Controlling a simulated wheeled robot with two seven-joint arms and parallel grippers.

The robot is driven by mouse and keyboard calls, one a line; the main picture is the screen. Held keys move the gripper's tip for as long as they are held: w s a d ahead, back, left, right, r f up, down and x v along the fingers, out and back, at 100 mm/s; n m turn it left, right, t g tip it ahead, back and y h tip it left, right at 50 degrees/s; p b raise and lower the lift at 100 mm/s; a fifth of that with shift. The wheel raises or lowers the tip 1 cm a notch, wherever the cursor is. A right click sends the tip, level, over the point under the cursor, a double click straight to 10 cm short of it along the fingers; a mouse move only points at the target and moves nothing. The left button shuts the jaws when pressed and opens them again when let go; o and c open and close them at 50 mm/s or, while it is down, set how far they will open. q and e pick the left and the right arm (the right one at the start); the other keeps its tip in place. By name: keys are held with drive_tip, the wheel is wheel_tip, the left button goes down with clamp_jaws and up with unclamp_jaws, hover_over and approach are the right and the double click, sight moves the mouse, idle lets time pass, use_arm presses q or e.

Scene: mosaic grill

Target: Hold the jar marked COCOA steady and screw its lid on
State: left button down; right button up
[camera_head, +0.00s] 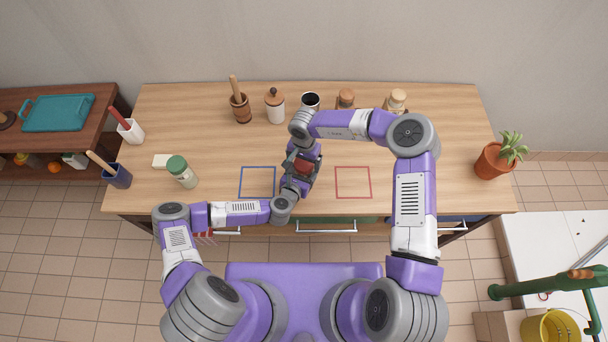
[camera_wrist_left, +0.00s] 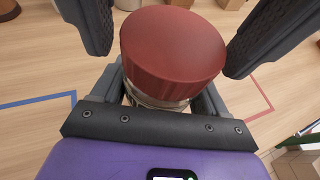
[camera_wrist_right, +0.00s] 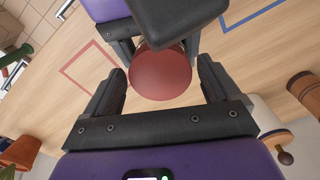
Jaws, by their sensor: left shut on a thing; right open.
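A jar with a red lid (camera_head: 302,165) stands between my two grippers near the middle of the table. The lid also shows in the left wrist view (camera_wrist_left: 172,45) and the right wrist view (camera_wrist_right: 160,75). It sits on top of the jar (camera_wrist_left: 155,98), whose glass shows just below it. No COCOA marking is readable. My left gripper (camera_head: 295,183) is shut on the jar below the lid. My right gripper (camera_head: 306,152) is open at the lid, one finger on each side. Contact between those fingers and the lid cannot be told.
A blue square outline (camera_head: 258,168) and a red one (camera_head: 353,168) mark the table (camera_head: 210,140). A mortar (camera_head: 240,108), a white canister (camera_head: 275,108) and other containers line the back.

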drive_tip(key=c, duration=1.1)
drive_tip(key=m, duration=0.6)
drive_tip(key=shift+m, duration=0.4)
drive_tip(key=o, duration=1.2)
drive_tip(key=shift+c, duration=0.2)
drive_tip(key=shift+r, duration=2.25)
drive_tip(key=shift+c, duration=0.3)
